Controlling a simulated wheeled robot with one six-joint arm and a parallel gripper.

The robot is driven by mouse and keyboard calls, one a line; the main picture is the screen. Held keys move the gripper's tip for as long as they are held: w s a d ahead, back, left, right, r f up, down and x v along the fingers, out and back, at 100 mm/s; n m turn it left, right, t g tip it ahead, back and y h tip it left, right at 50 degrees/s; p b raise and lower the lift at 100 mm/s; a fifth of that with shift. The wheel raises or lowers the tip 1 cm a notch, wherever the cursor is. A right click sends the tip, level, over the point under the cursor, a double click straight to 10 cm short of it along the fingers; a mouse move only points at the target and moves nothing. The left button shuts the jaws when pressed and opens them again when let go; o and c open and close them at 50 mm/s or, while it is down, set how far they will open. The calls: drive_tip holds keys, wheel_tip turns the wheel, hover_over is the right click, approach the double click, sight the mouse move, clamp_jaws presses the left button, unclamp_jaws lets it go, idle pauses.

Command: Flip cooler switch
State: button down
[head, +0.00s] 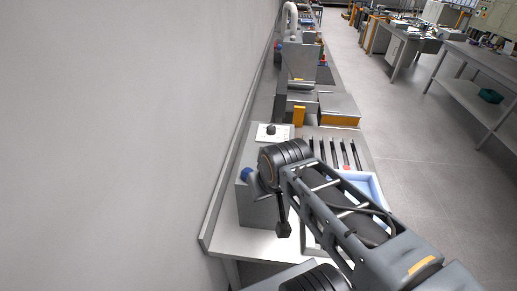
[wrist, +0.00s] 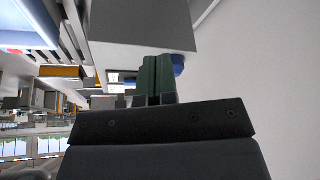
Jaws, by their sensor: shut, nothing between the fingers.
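A grey box (head: 262,207) stands on the bench beside the wall. A white panel (head: 262,136) with a black knob (head: 271,130) shows at its far end. A blue rounded part (head: 247,174) is at the box's upper left, partly behind my arm's wrist. In the wrist view the box (wrist: 140,30) fills the upper middle, and the blue part (wrist: 179,64) shows just beside the fingers. I cannot tell which part is the cooler switch. My gripper (wrist: 157,63) is shut and empty, its dark green fingers close to the box edge. Contact cannot be told.
The wall (head: 120,140) runs close along the left of the bench. A light blue tray (head: 370,186) and a rack of dark rollers (head: 335,152) lie to the right of the box. An orange block (head: 299,116) stands beyond it.

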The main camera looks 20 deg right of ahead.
drive_tip(key=shift+w+d+r, duration=0.1)
drive_tip(key=w+d+r+m+g+p, duration=0.2)
drive_tip(key=w+d+r+m, duration=0.1)
drive_tip(key=w, duration=0.5)
drive_tip(key=w+d+r+m+g+p, duration=0.2)
drive_tip(key=w+d+r, duration=0.4)
drive_tip(key=w+r, duration=0.2)
drive_tip(key=shift+d+r+m+g+p, duration=0.15)
drive_tip(key=shift+r+m+g+p, duration=0.05)
drive_tip(key=shift+m+g+p, duration=0.2)
wheel_tip(320, 180, down, 13)
drive_tip(key=b, duration=0.4)
drive_tip(key=shift+r+b, duration=0.15)
drive_tip(key=shift+b, duration=0.2)
drive_tip(key=shift+f+b, duration=0.55)
drive_tip(key=shift+f, duration=0.15)
